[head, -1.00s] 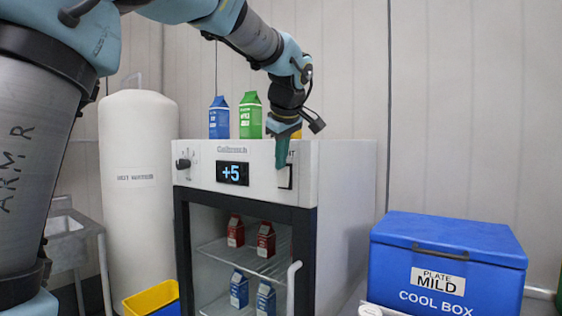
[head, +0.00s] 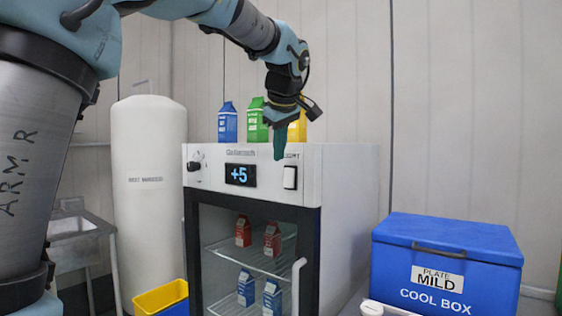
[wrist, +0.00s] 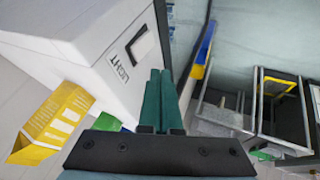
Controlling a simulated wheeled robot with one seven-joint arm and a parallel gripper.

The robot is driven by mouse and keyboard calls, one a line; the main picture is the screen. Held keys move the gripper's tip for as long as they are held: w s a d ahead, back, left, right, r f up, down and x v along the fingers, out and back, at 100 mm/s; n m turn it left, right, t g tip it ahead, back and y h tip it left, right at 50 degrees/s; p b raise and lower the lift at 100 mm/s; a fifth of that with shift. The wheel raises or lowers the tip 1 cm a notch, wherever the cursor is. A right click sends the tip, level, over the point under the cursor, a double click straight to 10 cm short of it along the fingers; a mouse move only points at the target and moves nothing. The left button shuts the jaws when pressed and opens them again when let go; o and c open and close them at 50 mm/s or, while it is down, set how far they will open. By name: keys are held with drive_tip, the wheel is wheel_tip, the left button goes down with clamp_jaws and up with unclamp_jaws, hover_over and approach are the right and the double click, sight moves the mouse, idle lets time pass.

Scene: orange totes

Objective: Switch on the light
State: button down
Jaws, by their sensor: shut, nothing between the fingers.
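The light switch (head: 290,177) is a white rocker in a dark frame, at the right end of the fridge's front panel. It also shows in the wrist view (wrist: 140,45), beside the word LIGHT. My gripper (head: 279,157) has green fingers pointing down, shut and empty. Its tips are just above and left of the switch in the head view, apart from it in the wrist view. Red cartons and blue cartons stand on the shelves inside. I cannot tell whether the inside is lit.
Blue (head: 228,123), green (head: 257,118) and yellow (head: 297,127) cartons stand on top of the fridge, close to my wrist. A knob (head: 196,161) is at the panel's left. A blue cool box (head: 445,260) stands to the right, a white tank (head: 148,190) to the left.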

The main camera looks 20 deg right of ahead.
drive_tip(key=d+v, duration=0.1)
drive_tip(key=v, duration=0.6)
drive_tip(key=shift+r+b, duration=0.3)
drive_tip(key=shift+r, duration=0.2)
drive_tip(key=shift+w+d, duration=0.1)
drive_tip(key=shift+w, duration=0.05)
drive_tip(key=w+a+f+m+g+y, duration=0.1)
drive_tip(key=w+a+f+m, duration=0.15)
drive_tip(key=a+f, duration=0.75)
drive_tip(key=w+a+f+m+g+y, duration=0.1)
drive_tip(key=w+a+f+g, duration=0.15)
drive_tip(key=a+f, duration=0.7)
drive_tip(key=s+a+f+m+g, duration=0.1)
drive_tip(key=s+a+f, duration=0.5)
drive_tip(key=f, duration=0.5)
drive_tip(key=s+a+f+m, duration=0.1)
drive_tip(key=s+a+f, duration=0.6)
drive_tip(key=a+f, duration=0.3)
drive_tip(key=shift+a+f+g, duration=0.3)
drive_tip(key=shift+f+g, duration=0.05)
drive_tip(key=shift+f, duration=0.05)
